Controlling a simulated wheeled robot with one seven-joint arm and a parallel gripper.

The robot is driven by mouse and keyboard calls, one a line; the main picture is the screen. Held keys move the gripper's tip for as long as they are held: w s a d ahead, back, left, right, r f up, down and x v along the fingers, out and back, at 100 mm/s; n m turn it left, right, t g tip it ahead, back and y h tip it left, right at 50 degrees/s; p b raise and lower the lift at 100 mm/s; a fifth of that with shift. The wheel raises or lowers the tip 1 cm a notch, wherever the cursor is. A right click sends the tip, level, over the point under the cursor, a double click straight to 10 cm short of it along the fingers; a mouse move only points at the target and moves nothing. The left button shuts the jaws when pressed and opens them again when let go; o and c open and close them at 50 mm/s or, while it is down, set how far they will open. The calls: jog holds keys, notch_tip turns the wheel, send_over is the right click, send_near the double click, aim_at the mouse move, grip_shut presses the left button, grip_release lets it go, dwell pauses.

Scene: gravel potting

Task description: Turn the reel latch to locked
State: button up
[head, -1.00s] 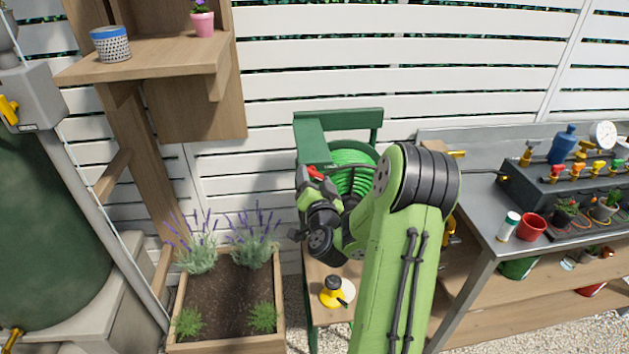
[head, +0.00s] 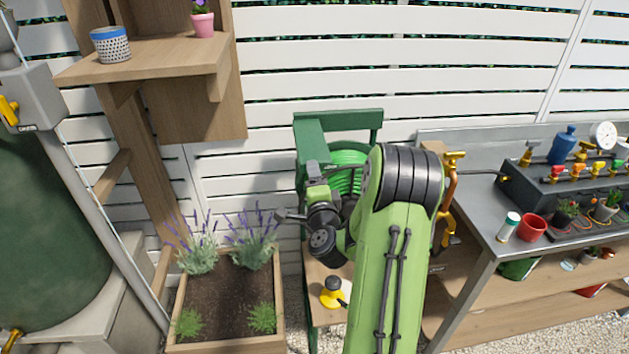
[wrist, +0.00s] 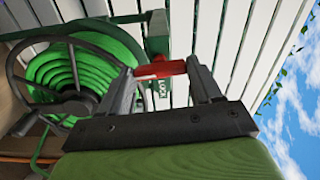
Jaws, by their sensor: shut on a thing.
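The hose reel, wound with bright green hose (head: 347,172), sits in a dark green frame (head: 312,125) behind my arm. In the wrist view the coiled hose (wrist: 62,75) is at the left, behind a dark spoked wheel. The red latch handle (wrist: 160,69) lies between the two fingers of my gripper (wrist: 163,78), which is shut on it. A green plate with a partly covered label, seemingly "LOCK" (wrist: 167,88), shows just beside the handle. In the head view my gripper (head: 313,168) is at the reel's left side, and the red handle is hidden there.
A yellow and black item (head: 333,292) sits on a wooden shelf below the reel. A planter with lavender (head: 225,335) stands to the left. A metal bench (head: 480,215) with taps and pots is at the right, with a copper pipe (head: 449,195) near my arm.

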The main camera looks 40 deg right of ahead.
jog(key=shift+m, duration=0.6)
jog(key=o, duration=1.1)
jog(key=shift+c, duration=0.2)
jog(key=shift+f, duration=0.1)
